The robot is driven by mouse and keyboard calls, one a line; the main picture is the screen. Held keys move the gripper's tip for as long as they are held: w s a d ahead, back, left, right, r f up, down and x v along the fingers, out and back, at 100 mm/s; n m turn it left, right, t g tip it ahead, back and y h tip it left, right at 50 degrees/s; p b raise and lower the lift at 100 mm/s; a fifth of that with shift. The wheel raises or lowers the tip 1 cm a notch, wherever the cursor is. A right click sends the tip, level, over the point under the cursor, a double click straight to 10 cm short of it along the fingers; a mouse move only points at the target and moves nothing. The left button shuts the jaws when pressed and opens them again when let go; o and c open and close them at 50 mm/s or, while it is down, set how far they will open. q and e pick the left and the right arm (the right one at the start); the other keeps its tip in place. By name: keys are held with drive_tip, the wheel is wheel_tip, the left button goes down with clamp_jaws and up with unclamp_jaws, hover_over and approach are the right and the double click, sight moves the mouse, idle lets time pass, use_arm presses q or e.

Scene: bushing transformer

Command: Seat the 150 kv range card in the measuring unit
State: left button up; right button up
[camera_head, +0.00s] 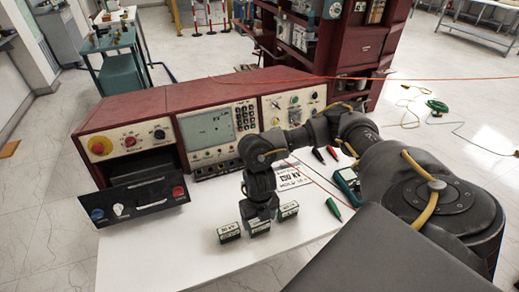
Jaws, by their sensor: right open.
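The measuring unit is a long red console (205,95) at the back of the white table. Its left bay is open, with a black front panel (135,199) tilted out below it. Three small dark-green range cards with white labels stand near the table's front: a left one (229,233), a middle one (259,229) and a right one (288,211). Their labels are too small to read surely. My right gripper (259,217) points down, open, right over the middle card and hides its top. I cannot tell whether the fingers touch it. My left gripper is not in view.
A white sheet with large print (292,177) lies behind the cards. A green probe (333,209), red and black probes and a teal meter (348,182) lie to the right. The table's front left (150,255) is clear.

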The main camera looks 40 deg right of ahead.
drive_tip(key=shift+f, duration=1.3)
drive_tip(key=c, duration=0.8)
drive_tip(key=shift+r, duration=0.15)
drive_tip(key=shift+w+r, duration=0.1)
drive_tip(key=shift+r, duration=0.45)
drive_tip(key=s+a+r+p, duration=0.2)
drive_tip(key=s+r, duration=0.1)
drive_tip(key=r, duration=0.1)
drive_tip(key=s+a+r+p, duration=0.2)
drive_tip(key=s+a+r, duration=0.1)
drive_tip(key=s, duration=0.1)
drive_tip(key=s+a+r+p, duration=0.2)
drive_tip(key=s+a+r, duration=0.1)
drive_tip(key=s+r, duration=0.1)
drive_tip(key=shift+s+a+r, duration=0.1)
drive_tip(key=shift+a+r, duration=0.1)
drive_tip(key=shift+r, duration=0.1)
